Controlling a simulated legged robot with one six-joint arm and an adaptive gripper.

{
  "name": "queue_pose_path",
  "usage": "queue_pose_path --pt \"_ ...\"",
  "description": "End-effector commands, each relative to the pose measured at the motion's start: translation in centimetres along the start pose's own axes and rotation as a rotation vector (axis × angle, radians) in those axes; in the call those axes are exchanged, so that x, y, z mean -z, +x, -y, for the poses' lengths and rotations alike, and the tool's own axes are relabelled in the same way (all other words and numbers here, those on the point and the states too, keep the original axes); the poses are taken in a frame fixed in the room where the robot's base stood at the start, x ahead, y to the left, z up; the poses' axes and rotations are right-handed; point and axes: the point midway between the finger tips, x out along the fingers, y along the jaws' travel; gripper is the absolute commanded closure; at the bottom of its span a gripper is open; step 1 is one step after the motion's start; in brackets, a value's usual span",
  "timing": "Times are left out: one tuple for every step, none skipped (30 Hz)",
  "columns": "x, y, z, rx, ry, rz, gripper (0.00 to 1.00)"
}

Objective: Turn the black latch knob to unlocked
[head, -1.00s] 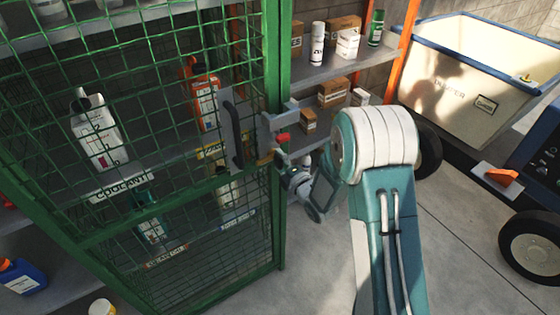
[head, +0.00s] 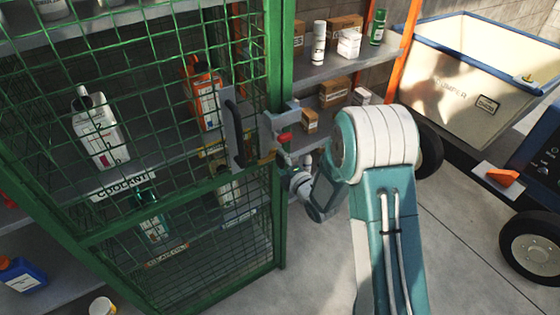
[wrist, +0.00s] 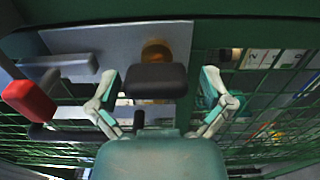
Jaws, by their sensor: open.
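The black latch knob (wrist: 157,80) is a rounded bar in the middle of the wrist view. It stands in front of a round brass piece (wrist: 156,52) on a grey latch plate (wrist: 90,40). My gripper (wrist: 160,76) is open, with one finger on each side of the knob and a visible gap on both sides. In the head view, my gripper (head: 284,158) is small and partly hidden at the cage door's latch edge. The knob cannot be made out there.
A red-tipped grey latch part (wrist: 30,101) lies left of the knob. The green mesh door (head: 150,225) has a tall black handle (head: 234,132) beside the latch. Shelves with boxes (head: 336,90) stand behind, and a cream cart (head: 480,75) is at right. Open floor (head: 455,235) lies right of my arm.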

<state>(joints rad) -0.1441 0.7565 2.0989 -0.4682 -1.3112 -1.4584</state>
Motion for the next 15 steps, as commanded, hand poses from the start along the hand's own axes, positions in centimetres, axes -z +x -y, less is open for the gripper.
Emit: queue_pose_path --pt "0.0 0.0 0.0 -0.001 0.0 0.001 0.0" --pt "-0.1 0.0 -0.1 -0.001 0.0 0.001 0.0" --pt "-0.1 -0.1 -0.1 -0.001 0.0 0.001 0.0" --pt "-0.1 -0.3 -0.1 -0.001 0.0 0.001 0.0" --pt "-0.1 -0.5 -0.1 -0.002 0.0 0.001 0.0" --pt "-0.1 -0.9 -0.1 -0.001 0.001 0.002 0.0" --pt "-0.1 -1.4 0.0 0.0 0.001 0.002 0.0" --pt "-0.2 -1.8 -0.1 0.0 0.001 0.003 0.0" --pt "-0.1 -2.6 -0.1 0.0 0.002 0.004 0.0" --pt "-0.1 -3.2 -0.1 0.0 0.002 0.004 0.0" --pt "-0.1 -3.8 0.0 0.002 0.001 0.003 0.0" --pt "-0.1 -4.7 0.0 0.001 0.001 0.004 0.0" --pt "-0.1 -5.3 0.0 0.002 0.001 0.005 0.0" --pt "-0.1 -6.0 0.0 0.001 0.002 0.004 0.0" --pt "-0.1 -6.8 0.1 0.002 0.002 0.003 0.0"
